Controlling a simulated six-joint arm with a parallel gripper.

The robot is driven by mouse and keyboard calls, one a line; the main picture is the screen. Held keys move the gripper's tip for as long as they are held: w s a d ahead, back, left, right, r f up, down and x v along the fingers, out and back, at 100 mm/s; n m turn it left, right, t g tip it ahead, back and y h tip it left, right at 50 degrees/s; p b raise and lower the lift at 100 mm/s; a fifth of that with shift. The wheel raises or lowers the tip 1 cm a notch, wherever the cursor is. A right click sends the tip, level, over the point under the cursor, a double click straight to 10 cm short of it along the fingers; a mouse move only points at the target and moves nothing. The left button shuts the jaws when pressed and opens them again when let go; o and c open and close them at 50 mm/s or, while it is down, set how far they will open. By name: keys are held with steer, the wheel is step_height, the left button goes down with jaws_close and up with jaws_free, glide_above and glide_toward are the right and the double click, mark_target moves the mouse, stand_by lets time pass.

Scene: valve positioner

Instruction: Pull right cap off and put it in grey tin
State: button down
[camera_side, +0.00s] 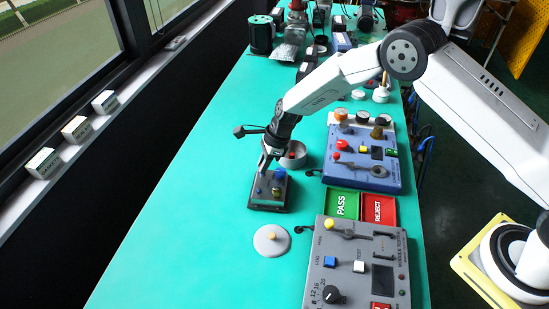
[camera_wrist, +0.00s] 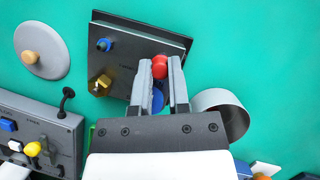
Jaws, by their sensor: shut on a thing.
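The valve positioner (camera_side: 268,205) is a dark box with a flat top plate, lying on the green table; it also shows in the wrist view (camera_wrist: 125,30). A small blue cap (camera_wrist: 104,44) stands at its left in the wrist view, with a brass hex fitting (camera_wrist: 100,85) below it. My gripper (camera_wrist: 160,70) is over the plate's right part, shut on a red cap (camera_wrist: 160,66) at its fingertips. I cannot tell whether this cap touches its port. A blue round part (camera_wrist: 157,100) shows between the fingers. The grey tin (camera_side: 302,161) stands just behind the positioner, right of my gripper in the wrist view (camera_wrist: 222,98).
A grey disc with an orange knob (camera_side: 271,240) lies in front of the positioner. Green PASS (camera_side: 341,204) and red REJECT (camera_side: 379,208) trays and two control panels (camera_side: 355,262) (camera_side: 350,180) stand to the right. The table's left side is clear. A red spot shows at the tin.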

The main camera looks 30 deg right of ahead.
steer(key=shift+r, duration=0.65)
stand_by(0.8)
steer(key=shift+r, duration=1.85)
steer(key=shift+d, duration=0.1)
steer(key=w+d+r+m+t+h, duration=0.1)
steer(key=d+m, duration=0.3)
steer(key=d, duration=0.2)
steer(key=w+d+r+m+t+h, duration=0.1)
steer(key=w+d+m, duration=0.1)
steer(key=d+m, duration=0.3)
steer(key=shift+w+d+r+t, duration=0.2)
steer(key=shift+d+r+t, duration=0.15)
steer(key=shift+d, duration=0.4)
steer(key=shift+f, duration=0.25)
steer(key=shift+f, duration=4.65)
